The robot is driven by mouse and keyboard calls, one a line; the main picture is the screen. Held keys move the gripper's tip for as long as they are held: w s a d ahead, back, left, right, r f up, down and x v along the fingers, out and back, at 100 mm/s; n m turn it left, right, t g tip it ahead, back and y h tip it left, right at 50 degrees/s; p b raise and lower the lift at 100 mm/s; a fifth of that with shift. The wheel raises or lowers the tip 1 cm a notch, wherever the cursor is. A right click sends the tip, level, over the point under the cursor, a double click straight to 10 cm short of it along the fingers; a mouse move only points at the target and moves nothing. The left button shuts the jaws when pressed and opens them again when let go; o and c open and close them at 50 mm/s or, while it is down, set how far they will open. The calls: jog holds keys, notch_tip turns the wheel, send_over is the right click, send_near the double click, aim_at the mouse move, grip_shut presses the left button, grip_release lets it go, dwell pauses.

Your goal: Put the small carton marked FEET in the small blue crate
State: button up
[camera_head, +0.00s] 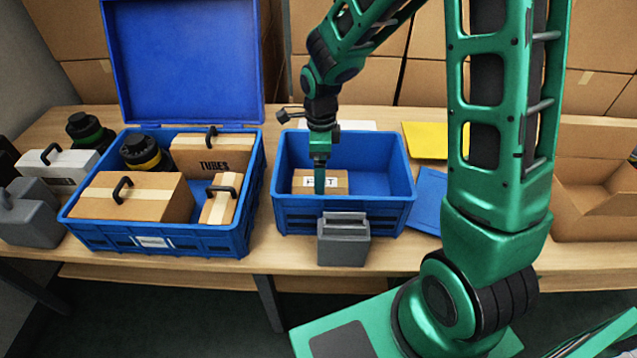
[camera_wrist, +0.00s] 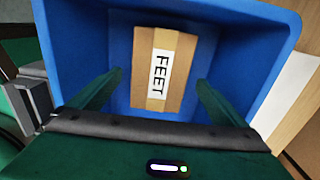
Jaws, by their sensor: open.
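The small carton marked FEET (camera_head: 307,181) lies inside the small blue crate (camera_head: 393,212), on its floor. In the wrist view the FEET carton (camera_wrist: 178,84) has a tan strip and a white label, and the blue crate's walls (camera_wrist: 262,50) surround it. My gripper (camera_head: 320,183) reaches down into the crate over the carton and partly hides its label. In the wrist view my gripper (camera_wrist: 153,90) has its two fingers spread wide, one to each side of the carton's near end, with nothing between them that it grips.
A large blue crate (camera_head: 180,238) with an open lid stands left, holding cartons, including one marked TUBES (camera_head: 213,152), and a black-and-yellow item (camera_head: 146,152). A grey handled block (camera_head: 343,243) stands before the small crate. Yellow (camera_head: 427,139) and blue (camera_head: 430,200) flat pieces lie right.

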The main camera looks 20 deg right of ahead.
notch_tip(320, 180, up, 5)
jog(key=shift+f, duration=0.1)
jog(key=shift+s+d+r, duration=0.15)
jog(key=shift+d+r, duration=0.1)
jog(key=shift+d, duration=0.1)
jog(key=s+d+r+n, duration=0.8)
jog(key=s+d, duration=0.3)
jog(key=d, duration=0.2)
jog(key=s+d+r+n, duration=0.1)
jog(key=s+d+n, duration=0.1)
jog(key=s+n, duration=0.2)
jog(key=s+d+r+n, duration=0.1)
jog(key=s+n, duration=0.3)
jog(key=s, duration=0.7)
jog(key=shift+s+d, duration=0.15)
jog(key=shift+d, duration=0.45)
jog(key=shift+f, duration=0.1)
